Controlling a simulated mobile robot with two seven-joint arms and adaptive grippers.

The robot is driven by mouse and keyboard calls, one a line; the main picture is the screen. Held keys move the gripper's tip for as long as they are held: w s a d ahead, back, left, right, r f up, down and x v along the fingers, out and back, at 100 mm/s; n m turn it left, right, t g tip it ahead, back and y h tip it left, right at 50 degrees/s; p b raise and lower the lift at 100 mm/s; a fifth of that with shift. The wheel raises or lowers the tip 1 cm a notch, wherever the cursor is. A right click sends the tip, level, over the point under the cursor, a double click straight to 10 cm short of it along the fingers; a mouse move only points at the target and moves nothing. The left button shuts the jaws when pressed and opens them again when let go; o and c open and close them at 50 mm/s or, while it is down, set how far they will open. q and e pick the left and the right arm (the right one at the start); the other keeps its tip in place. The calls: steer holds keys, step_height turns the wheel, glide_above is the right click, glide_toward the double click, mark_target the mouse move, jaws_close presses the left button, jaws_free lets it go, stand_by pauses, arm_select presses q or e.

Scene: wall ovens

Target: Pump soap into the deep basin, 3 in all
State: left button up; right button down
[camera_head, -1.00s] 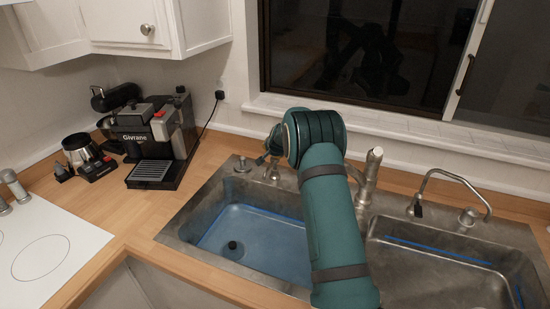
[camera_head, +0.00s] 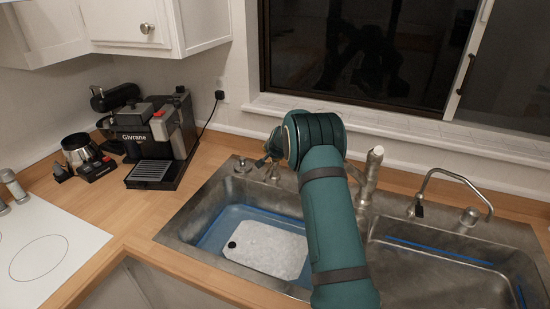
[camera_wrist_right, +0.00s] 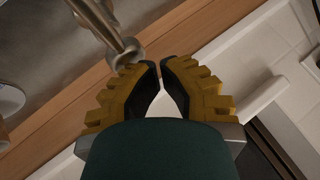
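The left basin (camera_head: 212,240) of the double sink has a blue tint inside and a flat white patch (camera_head: 272,248), perhaps soap, across its floor. I cannot tell by depth which basin is the deep one. The right basin (camera_head: 430,275) shows no white patch. A metal spout or pump (camera_wrist_right: 124,45) is close beside the tips. My left gripper is not in view.
A tall faucet (camera_head: 371,172) stands just right of my arm. A curved thin spout (camera_head: 445,178) stands behind the right basin. A coffee machine (camera_head: 160,138) and a metal pitcher (camera_head: 80,150) sit on the left counter. The window ledge (camera_head: 400,120) runs behind.

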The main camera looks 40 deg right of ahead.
steer(key=shift+f, duration=0.25)
steer(key=shift+a, duration=0.1)
steer(key=shift+r+p, duration=1)
steer(key=shift+r, duration=0.7)
step_height(320, 180, up, 5)
steer(key=p, duration=0.3)
steer(key=shift+p, duration=0.4)
stand_by(1.3)
